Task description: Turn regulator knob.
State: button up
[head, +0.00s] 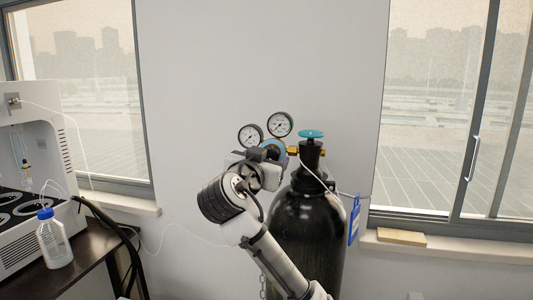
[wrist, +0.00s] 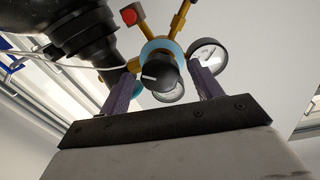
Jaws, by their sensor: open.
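The regulator knob (wrist: 160,73) is black with a white line on its face, in front of a light blue ring, in the wrist view. In the head view the blue regulator body (head: 273,148) shows, and my arm hides the knob. My gripper (wrist: 166,84) is open. Its two purple fingers stand on either side of the knob, and I cannot tell whether they touch it. Two round gauges (head: 280,124) rise above the regulator. The regulator joins a black gas cylinder (head: 307,225) with a teal top valve (head: 312,134).
A white machine (head: 38,165) and a blue-capped bottle (head: 54,240) stand on the dark table at left. A thin white tube runs to the regulator. Windows flank the bare wall behind.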

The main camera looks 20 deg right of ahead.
jog(key=shift+w+d, duration=0.1)
jog(key=shift+w, duration=0.05)
jog(key=shift+c, duration=0.3)
jog(key=c, duration=0.9)
jog(key=shift+c, duration=0.2)
jog(key=shift+f, duration=0.1)
